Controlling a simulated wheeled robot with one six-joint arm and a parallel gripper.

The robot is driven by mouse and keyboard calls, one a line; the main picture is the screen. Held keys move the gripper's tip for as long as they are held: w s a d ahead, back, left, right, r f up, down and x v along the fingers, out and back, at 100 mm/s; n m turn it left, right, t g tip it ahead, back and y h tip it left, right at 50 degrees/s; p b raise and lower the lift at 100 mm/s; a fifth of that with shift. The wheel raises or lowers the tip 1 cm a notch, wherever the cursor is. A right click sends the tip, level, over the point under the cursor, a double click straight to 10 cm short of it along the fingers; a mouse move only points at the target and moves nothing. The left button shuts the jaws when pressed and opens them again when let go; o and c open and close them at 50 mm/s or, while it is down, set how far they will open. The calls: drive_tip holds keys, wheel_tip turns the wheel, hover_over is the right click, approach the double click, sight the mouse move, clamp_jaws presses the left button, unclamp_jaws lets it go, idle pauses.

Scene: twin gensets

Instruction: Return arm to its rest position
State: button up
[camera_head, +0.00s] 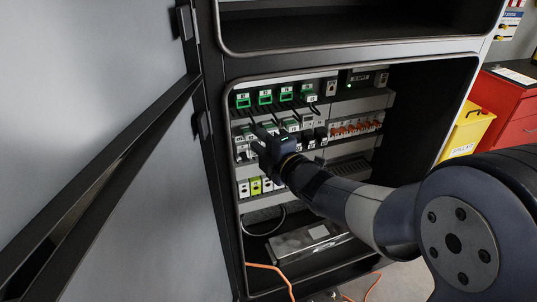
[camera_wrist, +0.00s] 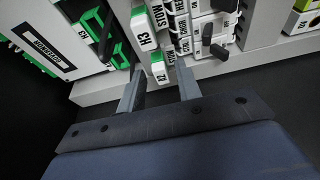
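My arm (camera_head: 375,215) reaches from the right into the open electrical cabinet (camera_head: 228,170). My gripper (camera_head: 268,145) is in front of the middle row of modules. In the wrist view my gripper (camera_wrist: 158,80) has its two fingers apart, with a gap between them and nothing seen held. My arm and gripper hide part of the middle and lower rows.
The grey cabinet door (camera_head: 95,130) stands open at the left. Green-topped modules (camera_head: 265,97) line the upper rail, and orange-topped parts (camera_head: 355,128) sit right of my gripper. A red tool cabinet (camera_head: 505,110) and a yellow bin (camera_head: 467,130) stand at the right. An orange cable (camera_head: 268,268) hangs at the bottom.

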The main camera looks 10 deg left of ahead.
drive_tip(key=shift+x, duration=0.8)
drive_tip(key=shift+b, duration=0.95)
idle(0.4)
clamp_jaws()
drive_tip(key=shift+s+d, duration=0.15)
drive_tip(key=shift+s, duration=0.1)
idle(0.5)
drive_tip(key=shift+s+d+b, duration=0.45)
drive_tip(key=shift+s, duration=0.25)
drive_tip(key=shift+s+d+b, duration=0.2)
drive_tip(key=shift+s+d, duration=0.25)
drive_tip(key=shift+s, duration=0.25)
drive_tip(key=shift+s+d+b, duration=0.15)
drive_tip(key=shift+s+d, duration=0.25)
drive_tip(key=shift+s, duration=0.35)
drive_tip(key=shift+s+d+b, duration=0.2)
drive_tip(key=shift+s+d, duration=0.25)
drive_tip(key=shift+s, duration=0.25)
